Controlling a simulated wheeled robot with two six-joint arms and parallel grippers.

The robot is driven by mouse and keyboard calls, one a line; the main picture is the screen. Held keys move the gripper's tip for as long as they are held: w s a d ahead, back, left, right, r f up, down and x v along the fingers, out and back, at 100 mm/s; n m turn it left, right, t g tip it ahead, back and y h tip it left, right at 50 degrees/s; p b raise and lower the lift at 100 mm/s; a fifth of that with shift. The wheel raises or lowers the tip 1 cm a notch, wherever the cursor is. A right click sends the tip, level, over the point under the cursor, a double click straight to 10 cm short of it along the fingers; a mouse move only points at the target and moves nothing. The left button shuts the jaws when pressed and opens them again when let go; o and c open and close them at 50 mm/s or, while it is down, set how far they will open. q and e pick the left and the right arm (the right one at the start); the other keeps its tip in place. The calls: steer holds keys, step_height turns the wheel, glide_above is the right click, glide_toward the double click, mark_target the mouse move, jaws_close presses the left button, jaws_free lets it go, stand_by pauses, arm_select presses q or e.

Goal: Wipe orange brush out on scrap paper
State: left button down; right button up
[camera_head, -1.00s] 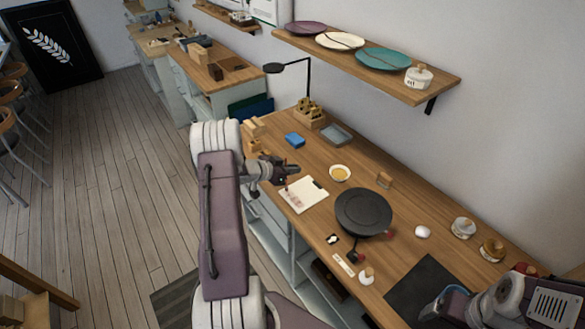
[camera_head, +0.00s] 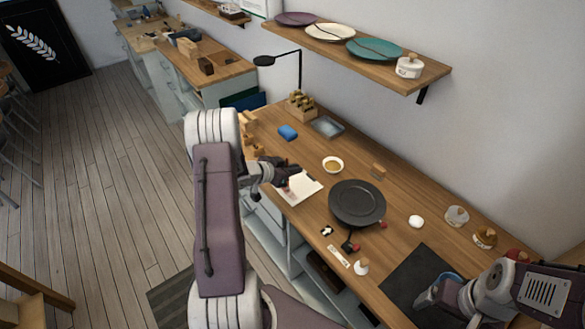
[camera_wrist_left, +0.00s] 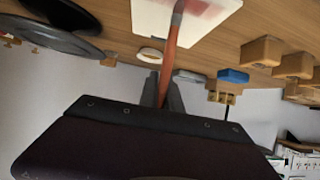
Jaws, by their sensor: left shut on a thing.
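The scrap paper (camera_head: 306,187) is a white sheet on the near left edge of the workbench, and its pale surface fills the top of the left wrist view (camera_wrist_left: 200,22). My left gripper (camera_head: 288,174) is above the sheet's left part and hides some of it. In the left wrist view the gripper (camera_wrist_left: 163,90) is shut on the orange brush (camera_wrist_left: 171,50), a slim orange-brown handle that reaches over the sheet. I cannot tell whether its tip touches the paper. My right gripper (camera_head: 432,296) is at the lower right, over a dark mat, its jaws unclear.
A small bowl (camera_head: 333,164) with yellowish contents stands behind the paper. A white knob-like item (camera_head: 362,267) is near the front edge.

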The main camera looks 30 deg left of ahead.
arm_select(q)
steer(key=shift+w+a+p, duration=0.35)
steer(key=shift+w+p, duration=0.35)
steer(key=shift+w, duration=0.15)
steer(key=shift+w+a+p, duration=0.3)
steer(key=shift+w+p, duration=0.4)
steer(key=shift+w, duration=0.1)
stand_by(1.8)
